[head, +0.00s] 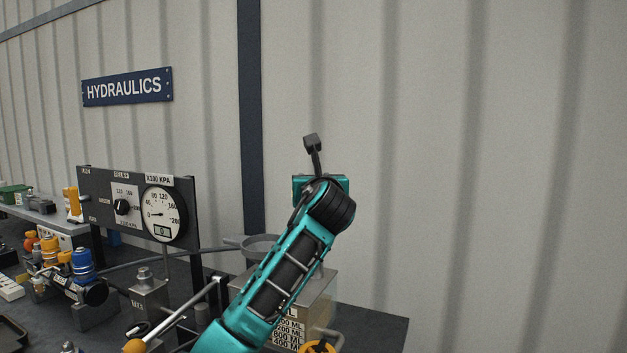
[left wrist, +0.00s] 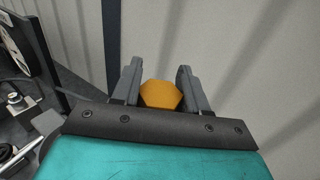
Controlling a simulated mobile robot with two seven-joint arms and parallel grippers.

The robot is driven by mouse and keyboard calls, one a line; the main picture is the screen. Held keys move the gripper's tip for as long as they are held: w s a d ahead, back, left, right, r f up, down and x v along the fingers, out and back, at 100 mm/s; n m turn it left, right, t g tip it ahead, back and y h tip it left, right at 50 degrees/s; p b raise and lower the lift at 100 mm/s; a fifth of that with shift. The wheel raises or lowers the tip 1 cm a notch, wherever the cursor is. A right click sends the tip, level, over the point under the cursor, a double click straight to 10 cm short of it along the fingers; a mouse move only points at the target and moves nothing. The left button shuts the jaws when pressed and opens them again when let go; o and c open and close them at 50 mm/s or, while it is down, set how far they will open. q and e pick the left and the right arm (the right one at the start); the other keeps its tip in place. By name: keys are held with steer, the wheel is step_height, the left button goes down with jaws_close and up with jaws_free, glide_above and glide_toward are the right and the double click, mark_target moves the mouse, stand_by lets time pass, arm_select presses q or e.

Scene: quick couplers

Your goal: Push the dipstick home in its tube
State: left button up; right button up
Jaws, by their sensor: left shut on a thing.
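In the left wrist view an orange faceted grip (left wrist: 161,95), which looks like the dipstick's handle, sits between the two grey fingers of my left gripper (left wrist: 158,70). The gripper is shut on it. The stem below the grip and the mouth of the tube are hidden in both views. In the head view my teal left arm rises over a metal tank (head: 318,298) with volume marks, and its wrist hides the fingers and the dipstick. I cannot tell how deep the dipstick sits. My right gripper is in neither view.
A gauge panel (head: 183,183) stands left of my arm. A grey funnel-like bowl (head: 262,245) is behind the arm. A lever with an orange knob (head: 134,346), a metal block (head: 148,297) and blue and yellow couplers (head: 82,262) stand to the left. The wall on the right is bare.

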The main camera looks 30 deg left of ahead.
arm_select(q)
steer(key=shift+s+d, duration=0.1)
stand_by(0.3)
step_height(320, 180, down, 6)
steer(key=shift+r+b, duration=0.2)
steer(key=shift+b, duration=0.5)
steer(key=shift+f, duration=3.05)
stand_by(2.4)
steer(key=o, duration=1)
steer(key=v, duration=1.3)
